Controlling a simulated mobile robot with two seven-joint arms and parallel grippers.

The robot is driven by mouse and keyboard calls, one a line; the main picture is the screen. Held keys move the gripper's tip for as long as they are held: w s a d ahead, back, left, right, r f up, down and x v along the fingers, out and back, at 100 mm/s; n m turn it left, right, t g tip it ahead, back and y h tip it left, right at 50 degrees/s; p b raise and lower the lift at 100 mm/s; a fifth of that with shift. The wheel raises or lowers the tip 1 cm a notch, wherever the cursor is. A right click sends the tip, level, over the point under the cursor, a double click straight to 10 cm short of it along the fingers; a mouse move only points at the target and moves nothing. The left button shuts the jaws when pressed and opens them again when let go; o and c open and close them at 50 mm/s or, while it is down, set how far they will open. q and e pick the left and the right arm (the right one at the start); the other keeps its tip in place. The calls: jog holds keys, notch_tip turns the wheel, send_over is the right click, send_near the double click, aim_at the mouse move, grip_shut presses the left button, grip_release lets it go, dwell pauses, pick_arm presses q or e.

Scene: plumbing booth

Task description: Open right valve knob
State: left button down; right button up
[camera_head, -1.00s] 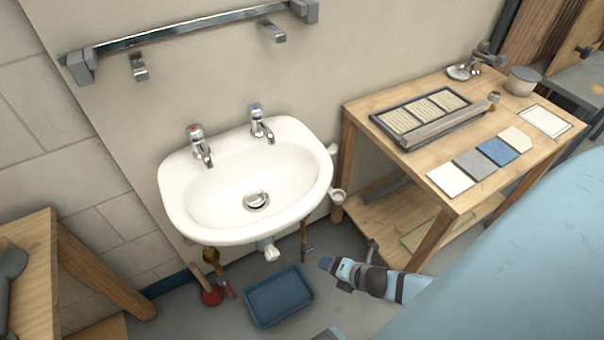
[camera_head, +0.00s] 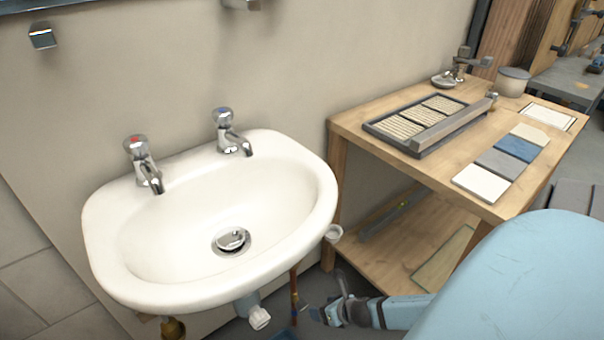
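A white sink (camera_head: 110,245) fills the left and middle of the view. A chrome tap with a blue-marked top (camera_head: 230,130) stands on the right of its back rim, and one with a red-marked top (camera_head: 142,160) on the left. Below the sink's right side, a thin copper-coloured pipe (camera_head: 294,288) runs down; any valve knob on it is too small and partly cut off to make out. My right gripper (camera_head: 334,309) is low, just right of this pipe. Its fingers are too small to read as open or shut. My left gripper is not in view.
A white drain pipe (camera_head: 255,313) hangs below the sink.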

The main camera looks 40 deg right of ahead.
aim_at(305, 306)
jog(key=b+x, duration=0.4)
jog(key=x, duration=0.6)
jog(key=shift+s+f, duration=0.1)
jog(key=shift+s, duration=0.05)
jog(key=shift+w+f+b, duration=0.2)
jog(key=shift+w+b, duration=0.15)
jog(key=shift+b, duration=0.05)
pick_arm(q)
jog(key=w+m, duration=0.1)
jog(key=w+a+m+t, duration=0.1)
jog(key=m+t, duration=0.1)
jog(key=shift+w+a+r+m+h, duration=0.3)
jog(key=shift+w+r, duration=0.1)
pick_arm(e)
jog(key=c, duration=0.9)
